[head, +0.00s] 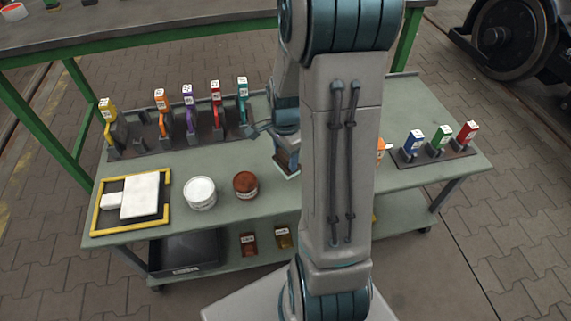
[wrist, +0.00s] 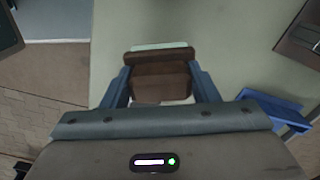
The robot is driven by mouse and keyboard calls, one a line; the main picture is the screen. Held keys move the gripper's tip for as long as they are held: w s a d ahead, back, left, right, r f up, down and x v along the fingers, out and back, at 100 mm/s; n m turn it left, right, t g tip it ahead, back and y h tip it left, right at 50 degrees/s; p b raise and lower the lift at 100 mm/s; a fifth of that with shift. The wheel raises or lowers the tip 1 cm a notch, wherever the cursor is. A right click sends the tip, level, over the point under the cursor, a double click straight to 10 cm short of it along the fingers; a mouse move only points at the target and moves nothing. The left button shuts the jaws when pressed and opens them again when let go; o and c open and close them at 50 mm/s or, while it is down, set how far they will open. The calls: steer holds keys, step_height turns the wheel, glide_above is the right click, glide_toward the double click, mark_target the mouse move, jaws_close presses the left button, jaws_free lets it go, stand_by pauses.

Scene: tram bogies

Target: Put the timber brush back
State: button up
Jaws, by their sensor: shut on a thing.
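My gripper (head: 284,152) is low over the grey-green cart top (head: 270,205), beside my arm's forearm. It is shut on a brown wooden block with a pale edge, which looks like the timber brush (head: 287,165). In the wrist view the brush (wrist: 160,72) sits between the two blue-grey fingers of my gripper (wrist: 162,88). Whether the brush touches the cart top is unclear. A dark rack (head: 178,138) at the back left holds several upright tools with yellow, orange, purple, red and teal tags. A smaller rack (head: 432,157) at the right holds blue, green and red tagged tools.
A white tub (head: 200,193) and a brown-topped tub (head: 245,185) stand left of my gripper. A yellow-edged tray (head: 97,212) with white pads lies at the front left. An orange item (head: 381,147) is partly hidden by my arm. The front middle is clear.

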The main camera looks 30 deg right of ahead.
mark_target(285, 164)
steer(key=shift+f+b, duration=0.55)
steer(key=shift+f, duration=1.4)
steer(key=shift+f, duration=0.2)
steer(key=o, duration=1)
steer(key=shift+c, duration=0.2)
steer(key=shift+r, duration=0.1)
